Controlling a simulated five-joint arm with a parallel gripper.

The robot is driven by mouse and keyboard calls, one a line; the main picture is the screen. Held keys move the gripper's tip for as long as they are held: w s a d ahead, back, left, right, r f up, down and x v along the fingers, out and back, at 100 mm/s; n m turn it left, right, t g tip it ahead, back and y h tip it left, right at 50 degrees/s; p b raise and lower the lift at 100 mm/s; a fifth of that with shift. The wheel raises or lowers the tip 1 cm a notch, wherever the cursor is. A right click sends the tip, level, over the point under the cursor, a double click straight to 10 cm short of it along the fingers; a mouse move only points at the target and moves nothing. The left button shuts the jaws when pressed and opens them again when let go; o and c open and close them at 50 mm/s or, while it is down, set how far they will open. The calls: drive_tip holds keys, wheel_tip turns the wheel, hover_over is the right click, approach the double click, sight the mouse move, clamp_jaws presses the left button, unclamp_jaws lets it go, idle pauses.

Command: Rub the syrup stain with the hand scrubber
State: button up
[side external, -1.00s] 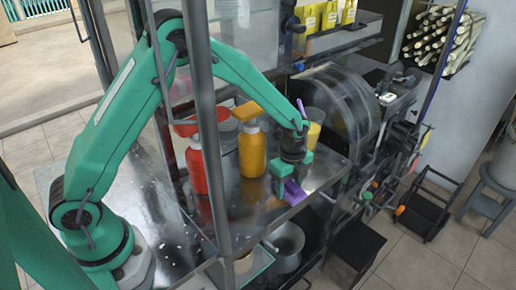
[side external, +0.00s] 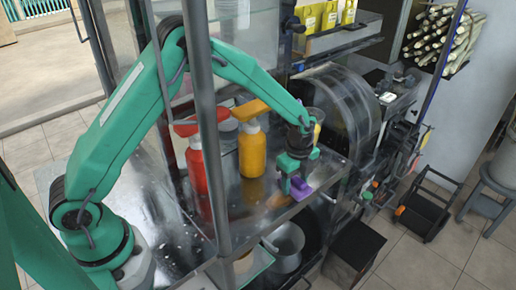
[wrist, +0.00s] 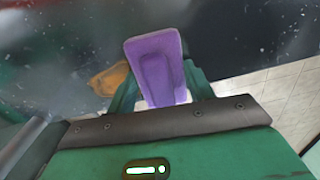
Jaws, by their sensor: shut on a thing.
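My gripper (side external: 294,182) is shut on the purple hand scrubber (side external: 301,189), low over the right part of the metal counter (side external: 240,222). In the wrist view the scrubber (wrist: 155,62) stands out between the two green fingers of my gripper (wrist: 160,92). I cannot tell whether the scrubber touches the counter. An amber-brown patch (wrist: 106,79) shows just left of the scrubber in the wrist view. I cannot tell for sure whether it is the syrup stain.
A yellow pump bottle (side external: 252,152) stands left of my gripper, and a red one (side external: 196,172) stands farther left. A metal post (side external: 207,120) rises in front. The press drum (side external: 345,105) is behind to the right. The counter's front edge is close to my gripper.

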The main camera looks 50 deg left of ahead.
sight(269, 207)
drive_tip(key=shift+s, duration=4.95)
wheel_tip(269, 207, up, 8)
drive_tip(key=shift+r, duration=0.15)
